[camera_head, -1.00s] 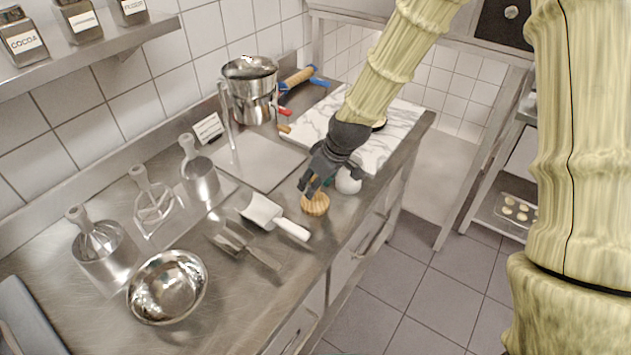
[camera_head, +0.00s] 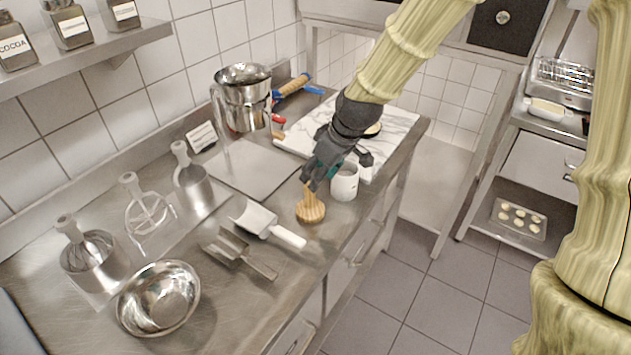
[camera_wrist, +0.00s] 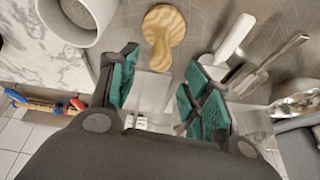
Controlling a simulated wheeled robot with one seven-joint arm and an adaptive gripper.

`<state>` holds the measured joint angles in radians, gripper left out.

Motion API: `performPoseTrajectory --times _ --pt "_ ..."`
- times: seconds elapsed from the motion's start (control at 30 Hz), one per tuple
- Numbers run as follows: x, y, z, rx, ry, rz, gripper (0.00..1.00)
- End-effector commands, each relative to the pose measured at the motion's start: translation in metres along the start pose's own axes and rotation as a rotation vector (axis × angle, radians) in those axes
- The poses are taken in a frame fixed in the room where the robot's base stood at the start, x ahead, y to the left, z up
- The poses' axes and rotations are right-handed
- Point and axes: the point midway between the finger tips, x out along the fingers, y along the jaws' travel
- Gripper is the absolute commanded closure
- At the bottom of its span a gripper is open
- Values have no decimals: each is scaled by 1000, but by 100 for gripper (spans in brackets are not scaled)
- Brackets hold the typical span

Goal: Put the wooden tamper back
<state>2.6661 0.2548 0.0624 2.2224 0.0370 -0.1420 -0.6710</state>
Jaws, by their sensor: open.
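The wooden tamper (camera_head: 311,210) stands on the steel counter near its front edge, its round base down and its handle up. My gripper (camera_head: 313,180) is just above it, around or beside the handle top; the head view does not tell which. In the wrist view the tamper (camera_wrist: 163,38) lies ahead of the fingertips, and the green-padded fingers of my gripper (camera_wrist: 167,85) are apart with nothing held between them. A bare square steel plate (camera_head: 252,166) lies behind the tamper, with a small label card (camera_head: 201,136) at its back left.
A white mug (camera_head: 345,183) stands close right of the tamper. A white-handled scoop (camera_head: 262,220) and a metal scoop (camera_head: 236,252) lie to its left, near a steel bowl (camera_head: 158,298). A marble board (camera_head: 398,128) and steel pot (camera_head: 243,98) are behind.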

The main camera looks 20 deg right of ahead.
Motion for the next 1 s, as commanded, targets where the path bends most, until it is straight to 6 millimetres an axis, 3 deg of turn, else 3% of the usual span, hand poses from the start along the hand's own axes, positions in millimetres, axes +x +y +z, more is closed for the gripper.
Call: performPoseTrajectory --times 0.43,1.0 --pt "-42 1 0 1 1 1 52" --pt "-50 0 0 1 0 0 52"
